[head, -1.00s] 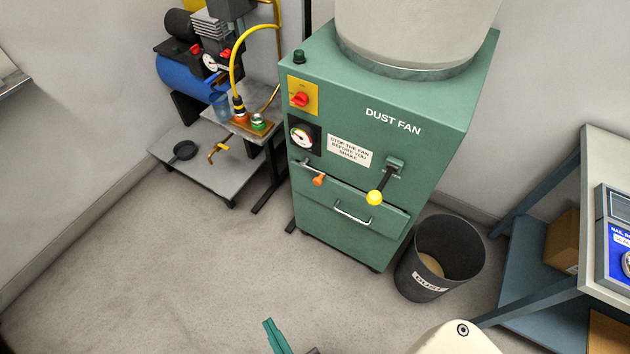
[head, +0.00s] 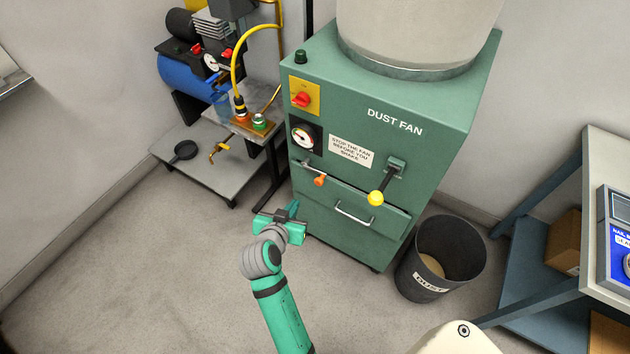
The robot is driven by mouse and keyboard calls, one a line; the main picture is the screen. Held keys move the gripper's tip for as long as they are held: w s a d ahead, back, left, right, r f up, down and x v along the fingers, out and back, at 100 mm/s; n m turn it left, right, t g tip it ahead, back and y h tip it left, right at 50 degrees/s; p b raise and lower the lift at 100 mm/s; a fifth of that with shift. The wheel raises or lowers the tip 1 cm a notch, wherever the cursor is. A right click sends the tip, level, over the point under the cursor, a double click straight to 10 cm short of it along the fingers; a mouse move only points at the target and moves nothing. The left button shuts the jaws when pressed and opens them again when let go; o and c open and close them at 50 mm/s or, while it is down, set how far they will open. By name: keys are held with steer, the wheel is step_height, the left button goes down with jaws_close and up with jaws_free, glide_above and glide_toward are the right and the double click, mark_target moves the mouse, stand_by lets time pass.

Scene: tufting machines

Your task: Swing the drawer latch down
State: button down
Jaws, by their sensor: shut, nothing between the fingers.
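The green dust fan cabinet (head: 430,165) stands against the wall with a drawer (head: 374,229) low on its front, fitted with a pale bar handle (head: 353,214). The drawer looks closed. The drawer latch (head: 317,176), a thin metal lever with an orange knob, sits at the drawer's upper left and slants down to the right. My gripper (head: 292,212) is shut and empty, in front of the cabinet's lower left, lower in the picture than the latch and apart from it in the picture. Its fingers are small and partly hidden by its body.
A black lever with a yellow knob (head: 376,198) juts out right of the latch. A dust bin (head: 443,255) stands right of the cabinet. A blue compressor (head: 186,80) and low platform (head: 205,165) are at left. The floor in front is clear.

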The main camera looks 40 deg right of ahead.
steer(key=w+d+r+m+g+h, duration=0.1)
steer(key=w+d+r+m+g, duration=0.1)
steer(key=d+r+m, duration=0.1)
step_height(320, 180, up, 3)
steer(key=shift+d+f+m+g, duration=0.15)
steer(key=shift+d+m+g, duration=0.2)
steer(key=shift+d, duration=0.4)
glide_toward(320, 179)
steer(key=w+d+r, duration=0.1)
steer(key=d, duration=0.2)
steer(key=shift+w+d+f, duration=0.2)
steer(key=shift+f, duration=0.5)
steer(key=shift+w+d+f, duration=0.15)
steer(key=shift+d+f, duration=0.1)
steer(key=shift+f, duration=0.4)
steer(key=shift+w+d+f, duration=0.2)
steer(key=shift+f, duration=0.5)
steer(key=shift+f, duration=0.15)
